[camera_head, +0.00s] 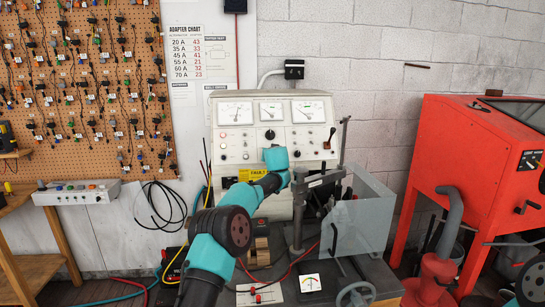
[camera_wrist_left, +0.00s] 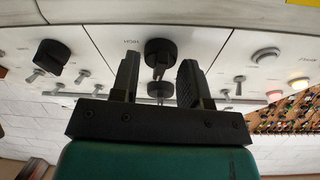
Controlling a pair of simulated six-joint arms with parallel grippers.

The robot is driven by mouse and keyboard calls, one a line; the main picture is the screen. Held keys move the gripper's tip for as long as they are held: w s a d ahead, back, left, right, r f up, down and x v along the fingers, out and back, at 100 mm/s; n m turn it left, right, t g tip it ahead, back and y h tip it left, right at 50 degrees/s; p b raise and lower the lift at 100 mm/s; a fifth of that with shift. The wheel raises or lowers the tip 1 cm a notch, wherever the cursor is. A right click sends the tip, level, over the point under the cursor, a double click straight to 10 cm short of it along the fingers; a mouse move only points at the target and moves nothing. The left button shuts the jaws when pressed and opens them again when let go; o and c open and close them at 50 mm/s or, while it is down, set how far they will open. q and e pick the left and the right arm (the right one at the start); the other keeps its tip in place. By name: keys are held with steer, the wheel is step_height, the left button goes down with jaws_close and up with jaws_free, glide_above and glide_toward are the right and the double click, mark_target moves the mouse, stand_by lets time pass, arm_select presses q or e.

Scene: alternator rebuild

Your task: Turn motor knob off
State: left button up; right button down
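In the left wrist view, which looks upside down, my left gripper (camera_wrist_left: 160,66) has its two dark fingers apart. A black knob (camera_wrist_left: 158,48) on the pale panel shows between them, with a gap on its left; I cannot tell whether the right finger touches it. Another dark knob (camera_wrist_left: 160,90) shows lower between the fingers. In the head view my left arm reaches up to the front of the test bench panel (camera_head: 240,143), and its teal wrist hides the fingers and the knob there. A black knob (camera_head: 270,134) is visible above the wrist. My right gripper is not visible.
Toggle switches (camera_wrist_left: 83,75) and another black knob (camera_wrist_left: 51,56) lie beside the gripper. A clear guard box (camera_head: 365,215) and a vertical post (camera_head: 298,212) stand right of the arm. A red cabinet (camera_head: 455,150) stands farther right.

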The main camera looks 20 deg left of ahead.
arm_select(q)
steer(key=shift+s, duration=0.1)
steer(key=v, duration=1.7)
steer(key=shift+o, duration=0.2)
steer(key=shift+s+r, duration=0.1)
steer(key=shift+s, duration=0.05)
